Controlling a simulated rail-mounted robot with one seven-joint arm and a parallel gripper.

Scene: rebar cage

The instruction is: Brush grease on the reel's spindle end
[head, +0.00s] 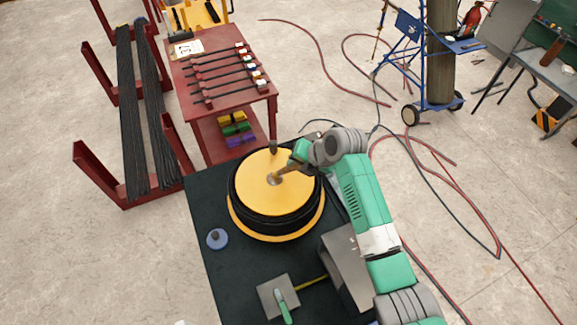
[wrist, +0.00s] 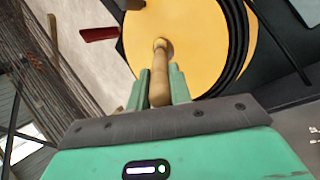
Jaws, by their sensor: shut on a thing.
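The reel (head: 250,181) lies on a dark-topped bench, with yellow flanges and black line wound between them. Its spindle end (head: 272,181) is at the middle of the upper yellow face. My gripper (head: 299,160) is above the reel's right back part, shut on a tan wooden-handled brush (head: 286,169) that slants down toward the spindle end. In the wrist view, the brush handle (wrist: 159,88) sits between my green fingers and its far end overlaps the hub at the reel's centre. The bristles are hidden, and I cannot tell whether they touch the spindle.
A blue round tin (head: 217,240) sits on the bench (head: 213,280) left of the reel. A grey plate with a green-handled tool (head: 283,303) lies in front, near a grey box (head: 347,265). A red cart (head: 185,80) with several tools stands behind.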

